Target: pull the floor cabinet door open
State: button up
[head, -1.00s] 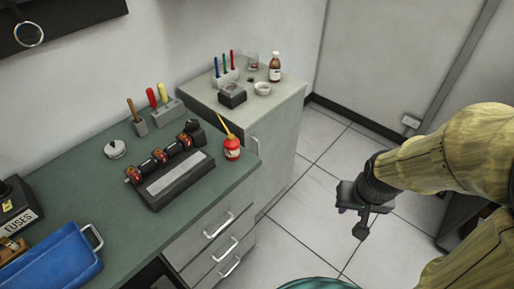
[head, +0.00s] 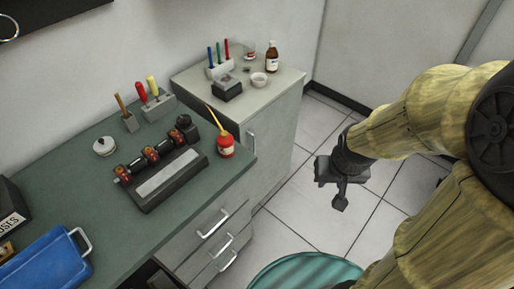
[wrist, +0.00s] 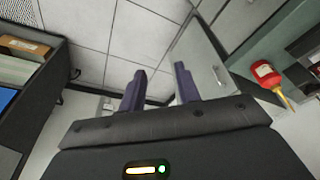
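The floor cabinet (head: 270,145) is pale grey and stands past the far end of the green workbench. Its door looks shut, with a small upright metal handle (head: 251,144) near the edge beside the bench. In the wrist view the cabinet (wrist: 200,58) shows beyond the right finger, with the handle (wrist: 216,74) to the right of that finger. My gripper (head: 334,185) is over the tiled floor to the right of the cabinet, apart from it. In the wrist view its two dark fingers (wrist: 159,84) stand apart with nothing between them.
The green bench (head: 85,190) holds a red bottle (head: 226,146), a blue tray (head: 45,268) and tools. Drawers with handles (head: 212,224) are below. A teal round seat (head: 305,272) stands at the bottom. Small items stand on the cabinet top. Tiled floor (head: 290,205) is clear before the cabinet.

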jog(key=w+a+f+n+t+y+b, duration=0.15)
jog(key=w+f+t+b, duration=0.3)
jog(key=w+f, duration=0.55)
jog(key=w+f+n+t+y+b, duration=0.1)
jog(key=w+f+n+t+b, duration=0.35)
jog(key=w, duration=0.75)
jog(key=a+f+n+t+y+b, duration=0.1)
jog(key=a+f+y+b, duration=0.2)
jog(key=f, duration=0.5)
jog(key=a+f+n+y+b, duration=0.1)
jog(key=a+f+y+b, duration=0.3)
jog(key=f, duration=0.5)
jog(key=shift+w+a+f+t+y+b, duration=0.15)
jog(key=shift+w+a+t+y+b, duration=0.2)
jog(key=shift+y, duration=0.8)
jog(key=x, duration=1.7)
jog(key=shift+p, duration=0.3)
